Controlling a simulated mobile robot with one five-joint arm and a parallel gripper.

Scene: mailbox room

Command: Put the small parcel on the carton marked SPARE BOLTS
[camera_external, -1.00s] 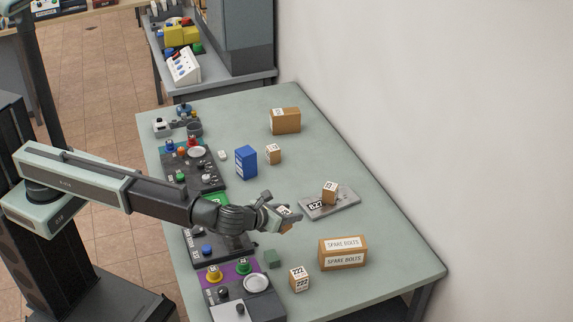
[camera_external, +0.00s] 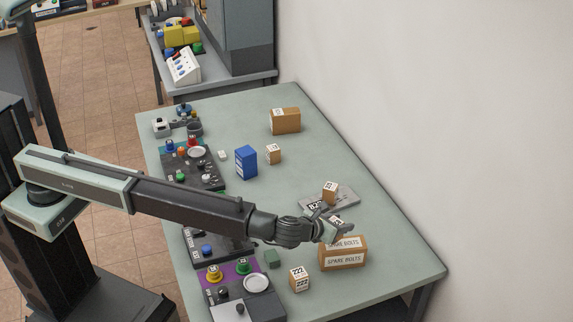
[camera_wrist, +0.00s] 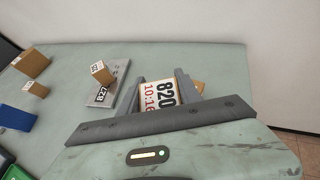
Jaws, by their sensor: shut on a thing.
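The SPARE BOLTS carton (camera_external: 345,261) is a brown box with white labels on its top and front, near the table's right front part. My gripper (camera_external: 337,232) is shut on a small parcel (camera_wrist: 158,94) with a white label reading 820 and 10:16. In the outside view the gripper and parcel overlap the back top edge of the carton; I cannot tell whether the parcel touches it.
A grey plate (camera_external: 343,203) marked 827 bears a small box (camera_external: 330,187) just behind the carton. A box marked 222 (camera_external: 299,278) stands to the carton's left.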

